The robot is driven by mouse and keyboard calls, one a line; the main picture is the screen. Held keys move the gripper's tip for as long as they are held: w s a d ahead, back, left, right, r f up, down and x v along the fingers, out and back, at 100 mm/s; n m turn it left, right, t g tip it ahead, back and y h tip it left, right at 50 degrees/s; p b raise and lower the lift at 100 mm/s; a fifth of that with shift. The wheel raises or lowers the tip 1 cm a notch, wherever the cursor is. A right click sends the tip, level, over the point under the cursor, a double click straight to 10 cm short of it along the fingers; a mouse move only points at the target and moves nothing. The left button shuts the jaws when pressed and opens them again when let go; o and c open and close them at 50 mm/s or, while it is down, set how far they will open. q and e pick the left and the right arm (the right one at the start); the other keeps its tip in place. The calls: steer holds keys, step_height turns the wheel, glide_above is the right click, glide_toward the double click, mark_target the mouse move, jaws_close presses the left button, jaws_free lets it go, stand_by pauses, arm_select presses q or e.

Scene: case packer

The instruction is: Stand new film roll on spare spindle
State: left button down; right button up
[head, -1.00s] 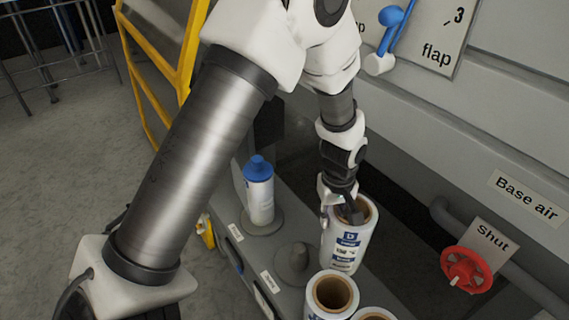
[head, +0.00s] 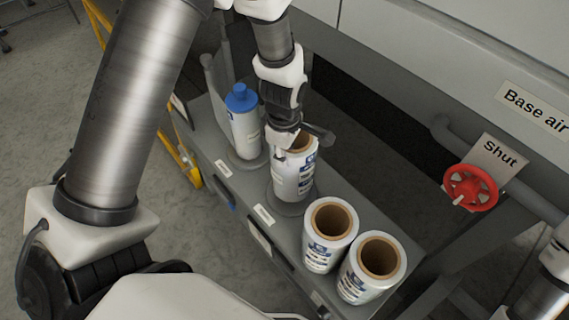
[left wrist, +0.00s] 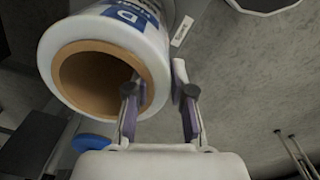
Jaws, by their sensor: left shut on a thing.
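The held film roll (head: 291,178) is white with blue print and a brown core. It stands upright in the head view, over the grey round base (head: 288,207) of the spare spindle. The spindle's post is hidden, and I cannot tell whether the roll's bottom touches the base. My left gripper (head: 290,145) is shut on the roll's top edge. In the left wrist view, one finger of the gripper (left wrist: 157,108) is inside the core of the roll (left wrist: 150,28) and the other is outside its wall. My right gripper is not in view.
Two more film rolls stand on the grey shelf, a middle one (head: 322,257) and a nearer one (head: 353,285). A red valve wheel (head: 470,188) is at right on the machine.

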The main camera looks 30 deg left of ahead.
arm_select(q)
steer(key=shift+f, duration=1.85)
steer(key=shift+s+f, duration=0.1)
steer(key=c, duration=1)
jaws_free()
step_height(320, 180, up, 12)
steer(key=shift+s+r, duration=0.15)
